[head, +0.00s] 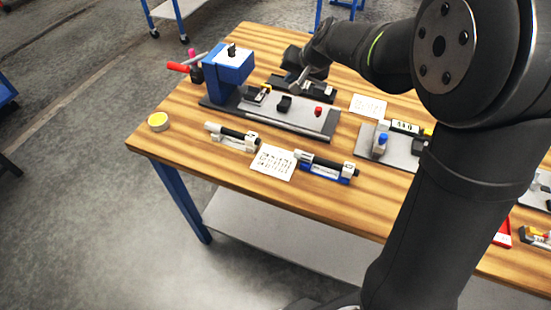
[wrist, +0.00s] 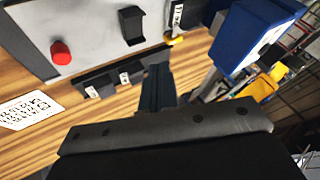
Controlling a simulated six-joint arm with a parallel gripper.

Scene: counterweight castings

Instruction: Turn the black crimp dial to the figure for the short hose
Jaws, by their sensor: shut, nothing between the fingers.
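A blue crimp press (head: 230,68) stands at the back left of the bench, with a small black knob (head: 232,49) on top. I cannot tell for sure whether this knob is the crimp dial. Two black hose pieces lie in cradles at the front: one in a white cradle (head: 233,138), one in a blue-based cradle (head: 324,167). The left one looks shorter. My gripper (head: 298,84) is shut and empty, behind the press's base plate. In the wrist view my gripper (wrist: 158,88) is beside black blocks with white labels (wrist: 108,79); the blue press (wrist: 255,35) is to its right.
The base plate (head: 300,118) carries a black block (head: 284,103) and a red knob (head: 318,110). Printed cards lie in front (head: 273,162) and behind right (head: 368,106). A yellow round item (head: 158,121) is at the left edge. A red handle (head: 178,67) sticks out left of the press.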

